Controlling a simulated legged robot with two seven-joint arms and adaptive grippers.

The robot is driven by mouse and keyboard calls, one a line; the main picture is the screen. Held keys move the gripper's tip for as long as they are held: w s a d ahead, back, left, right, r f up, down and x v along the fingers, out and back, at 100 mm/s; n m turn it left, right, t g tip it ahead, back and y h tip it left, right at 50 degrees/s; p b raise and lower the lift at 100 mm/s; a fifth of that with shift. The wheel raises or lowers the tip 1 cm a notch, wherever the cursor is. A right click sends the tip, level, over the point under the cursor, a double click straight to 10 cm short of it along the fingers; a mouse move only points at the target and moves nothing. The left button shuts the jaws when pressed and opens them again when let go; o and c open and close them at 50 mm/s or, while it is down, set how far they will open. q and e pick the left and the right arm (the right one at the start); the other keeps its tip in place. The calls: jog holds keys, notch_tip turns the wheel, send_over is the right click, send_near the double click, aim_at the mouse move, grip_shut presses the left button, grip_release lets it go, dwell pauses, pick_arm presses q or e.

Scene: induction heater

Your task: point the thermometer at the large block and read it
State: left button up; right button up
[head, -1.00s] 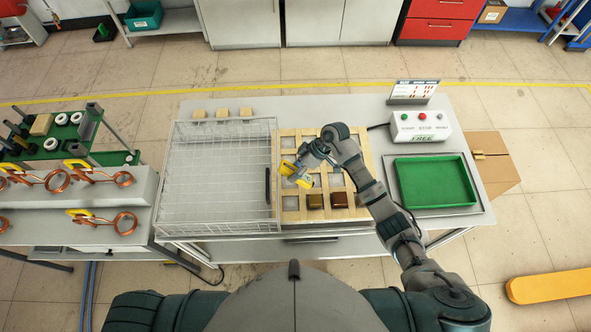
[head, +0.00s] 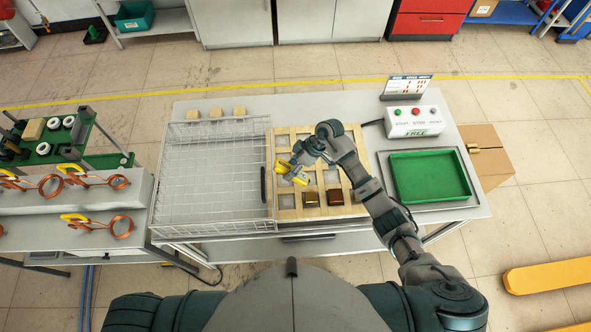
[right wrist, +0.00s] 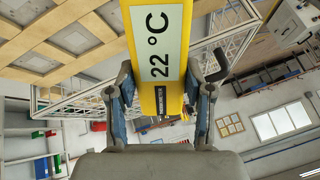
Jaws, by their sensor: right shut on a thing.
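My right gripper (head: 296,170) is shut on the yellow thermometer (head: 284,166), above the wooden grid. I cannot tell exactly where the thermometer's front end points. My left gripper is out of view.
The wooden grid (head: 283,213) lies between a wire-mesh cage (head: 212,177) and a green tray (head: 430,200). A white control box (head: 414,121) and a small display board (head: 408,88) stand behind the tray. Copper coils (head: 112,226) are on the left bench.

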jog(key=shift+d, duration=0.1)
jog(key=shift+r, duration=0.15)
notch_tip(320, 180, up, 6)
jog(key=p, duration=0.5)
jog(key=shift+d, duration=0.1)
notch_tip(320, 180, up, 2)
jog(key=shift+r+b, duration=0.1)
jog(key=shift+b, duration=0.3)
jog(key=shift+r, duration=0.3)
